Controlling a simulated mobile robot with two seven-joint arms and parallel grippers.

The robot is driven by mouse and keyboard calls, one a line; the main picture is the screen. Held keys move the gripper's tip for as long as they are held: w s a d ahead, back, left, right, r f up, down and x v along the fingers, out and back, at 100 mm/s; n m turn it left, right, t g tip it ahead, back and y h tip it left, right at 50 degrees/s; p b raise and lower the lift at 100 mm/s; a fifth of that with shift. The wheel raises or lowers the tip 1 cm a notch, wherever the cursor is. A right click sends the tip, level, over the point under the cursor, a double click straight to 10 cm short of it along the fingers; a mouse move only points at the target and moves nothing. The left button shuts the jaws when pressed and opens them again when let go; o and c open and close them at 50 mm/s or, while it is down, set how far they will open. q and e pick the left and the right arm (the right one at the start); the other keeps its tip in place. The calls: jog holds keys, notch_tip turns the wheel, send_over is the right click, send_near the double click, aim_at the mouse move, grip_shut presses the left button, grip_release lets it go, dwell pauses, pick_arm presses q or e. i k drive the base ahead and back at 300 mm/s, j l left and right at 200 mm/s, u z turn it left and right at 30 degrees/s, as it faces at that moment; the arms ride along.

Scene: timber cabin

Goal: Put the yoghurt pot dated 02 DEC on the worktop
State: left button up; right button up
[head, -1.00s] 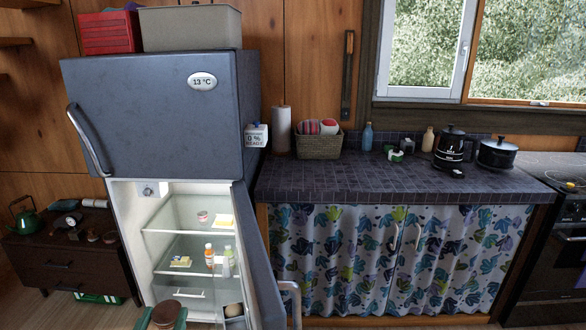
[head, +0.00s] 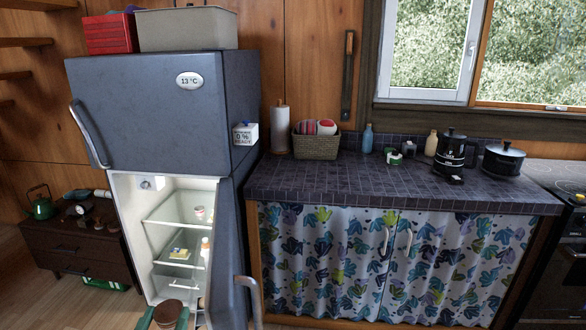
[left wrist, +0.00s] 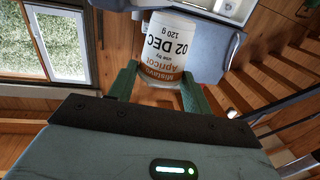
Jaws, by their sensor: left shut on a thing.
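My left gripper (head: 168,316) is at the bottom edge of the head view, in front of the open fridge, shut on a yoghurt pot (head: 168,311). In the left wrist view the pot (left wrist: 163,50) sits between the green fingers (left wrist: 158,82). Its label reads upside down "02 DEC", "use by", "Apricot", "120 g". The dark tiled worktop (head: 395,190) lies to the right, beyond the open fridge door. My right gripper is not in view.
The fridge door (head: 232,255) stands open between pot and worktop. Another pot (head: 200,212) is on a fridge shelf. A basket (head: 316,146), a blue bottle (head: 367,139), a coffee maker (head: 450,150) and a black pot (head: 503,160) stand along the worktop's back. Its front left is clear.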

aim_at(331, 182)
jog(key=l+u, duration=0.15)
jog(key=l, duration=0.65)
jog(key=i+l+u, duration=0.1)
jog(key=l, duration=0.3)
jog(key=i+l+u, duration=0.15)
jog(key=l, duration=0.25)
jog(key=i+l+u, duration=0.15)
jog(key=i+l, duration=0.25)
jog(key=i+l+u, duration=0.1)
jog(key=i+l, duration=0.2)
jog(key=l, duration=0.2)
jog(key=i+l+u, duration=0.15)
jog(key=i+l, duration=0.2)
jog(key=l, duration=0.2)
jog(key=i+l, duration=0.2)
jog(key=l, duration=0.15)
jog(key=i+l, duration=0.2)
jog(key=l, duration=0.15)
jog(key=i, duration=0.55)
